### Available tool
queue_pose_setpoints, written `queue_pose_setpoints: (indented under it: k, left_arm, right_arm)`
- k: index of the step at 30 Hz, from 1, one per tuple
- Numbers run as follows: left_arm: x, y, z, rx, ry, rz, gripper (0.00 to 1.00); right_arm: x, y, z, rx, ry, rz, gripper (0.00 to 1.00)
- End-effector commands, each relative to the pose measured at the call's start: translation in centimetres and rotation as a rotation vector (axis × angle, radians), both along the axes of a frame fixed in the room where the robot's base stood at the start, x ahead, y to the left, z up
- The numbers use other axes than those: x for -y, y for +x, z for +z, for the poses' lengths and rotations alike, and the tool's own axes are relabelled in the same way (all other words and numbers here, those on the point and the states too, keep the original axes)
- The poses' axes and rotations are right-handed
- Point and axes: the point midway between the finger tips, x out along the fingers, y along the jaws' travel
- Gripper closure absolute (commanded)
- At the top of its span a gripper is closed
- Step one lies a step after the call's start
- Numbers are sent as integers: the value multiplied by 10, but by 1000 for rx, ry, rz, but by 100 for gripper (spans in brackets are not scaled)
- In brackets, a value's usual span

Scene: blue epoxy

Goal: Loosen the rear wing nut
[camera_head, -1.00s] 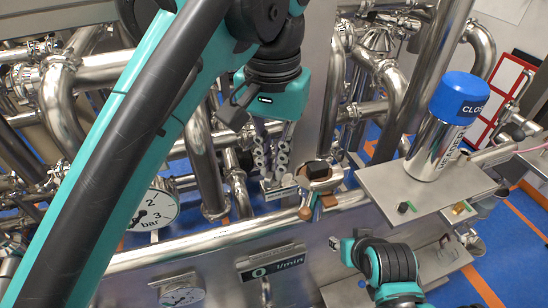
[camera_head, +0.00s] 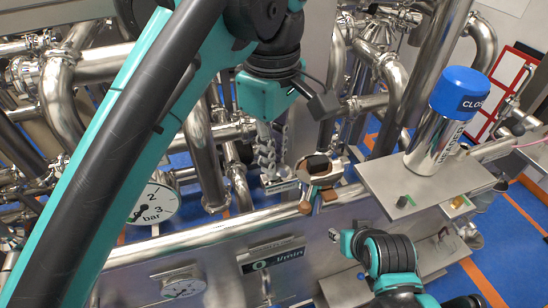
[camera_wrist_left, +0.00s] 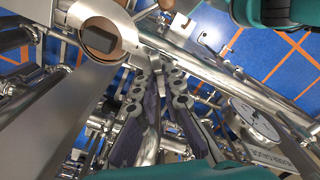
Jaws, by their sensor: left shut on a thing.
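My left gripper (camera_head: 272,170) hangs down at the centre of the head view, beside a metal clamp fitting (camera_head: 320,168) with a dark block in its ring and brown knobs below. In the left wrist view the two fingers of my left gripper (camera_wrist_left: 157,72) come together at their tips. They are shut on a small metal part beside the clamp, which I take to be the rear wing nut; the fingers mostly hide it. The clamp ring (camera_wrist_left: 98,36) shows at upper left there.
A steel rail (camera_head: 220,236) runs below the clamp. A round gauge (camera_head: 154,204) is left of it. A metal shelf (camera_head: 400,190) at right holds a steel cylinder with a blue cap (camera_head: 459,92). Steel pipes crowd the back.

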Motion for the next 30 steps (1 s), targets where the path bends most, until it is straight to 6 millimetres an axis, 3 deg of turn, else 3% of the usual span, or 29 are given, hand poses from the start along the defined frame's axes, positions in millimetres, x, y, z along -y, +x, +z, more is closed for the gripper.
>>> queue_pose_setpoints:
  k: [1,3,7,8,25,26,30]
  left_arm:
    - [0,0,0,-1,2,-2,100]
    - [0,0,0,-2,1,-3,73]
    - [0,0,0,-1,1,-4,39]
    - [0,0,0,-1,1,-4,37]
    - [2,1,0,-1,0,-6,37]
    - [2,1,0,-1,0,-6,40]
    - [2,1,0,-1,0,-6,77]
  right_arm:
    - [0,0,0,0,0,0,60]
    - [0,0,0,0,0,0,60]
    - [0,0,0,0,0,0,60]
    - [0,0,0,0,0,0,60]
    - [0,0,0,0,0,0,60]
    - [0,0,0,0,0,0,60]
    - [0,0,0,0,0,0,60]
